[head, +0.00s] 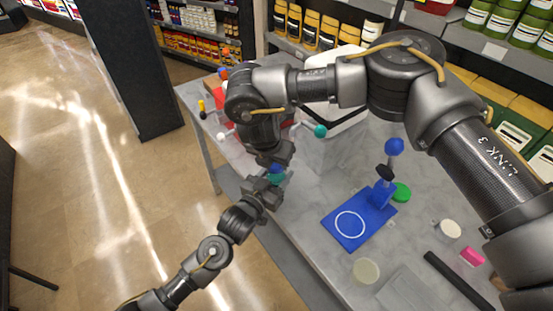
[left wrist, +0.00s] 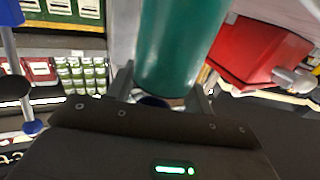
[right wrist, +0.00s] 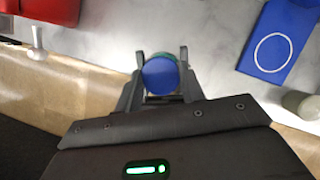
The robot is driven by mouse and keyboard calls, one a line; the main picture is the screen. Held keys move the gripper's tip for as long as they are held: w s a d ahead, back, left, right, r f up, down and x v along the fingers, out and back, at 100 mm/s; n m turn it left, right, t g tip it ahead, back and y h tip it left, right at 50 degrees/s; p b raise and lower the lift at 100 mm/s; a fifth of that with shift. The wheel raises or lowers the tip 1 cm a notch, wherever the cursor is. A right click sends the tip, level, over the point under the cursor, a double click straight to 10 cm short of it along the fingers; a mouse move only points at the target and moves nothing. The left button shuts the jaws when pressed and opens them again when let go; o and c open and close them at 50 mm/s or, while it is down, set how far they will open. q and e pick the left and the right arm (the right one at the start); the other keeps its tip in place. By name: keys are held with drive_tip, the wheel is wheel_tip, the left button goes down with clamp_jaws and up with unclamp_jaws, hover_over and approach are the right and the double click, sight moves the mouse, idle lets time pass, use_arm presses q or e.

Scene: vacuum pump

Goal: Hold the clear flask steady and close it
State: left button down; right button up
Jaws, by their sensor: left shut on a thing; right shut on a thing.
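A teal cylindrical body (left wrist: 180,45) with a blue round top (right wrist: 160,76) is between my two grippers, off the table's front edge. It looks opaque, not clear. My left gripper (head: 267,184) comes from below and is shut on the teal body; the left wrist view shows that body large and upside down, with a sliver of blue (left wrist: 153,101) at its end. My right gripper (head: 276,161) reaches down from above and is shut on the blue top. A green rim shows behind the blue top in the right wrist view. Whether the top is fully seated cannot be told.
A blue stand (head: 346,218) with a white ring and a blue ball (head: 394,146) is on the grey table. A pale cup (head: 365,271), a white cup (head: 448,230), a black bar (head: 459,280) and a pink block (head: 472,256) stand nearby. A red box (left wrist: 255,50) is on the table.

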drive_tip(key=m+h, duration=0.1)
drive_tip(key=m, duration=0.1)
drive_tip(key=m+g, duration=0.1)
drive_tip(key=m, duration=0.2)
drive_tip(key=shift+w+a+h, duration=0.1)
drive_tip(key=shift+a+h, duration=0.1)
drive_tip(key=shift+h, duration=0.2)
drive_tip(key=m+g, duration=0.1)
drive_tip(key=m, duration=0.2)
drive_tip(key=o, duration=0.9)
drive_tip(key=shift+o, duration=0.2)
drive_tip(key=shift+r, duration=2.25)
drive_tip(key=shift+c, duration=0.2)
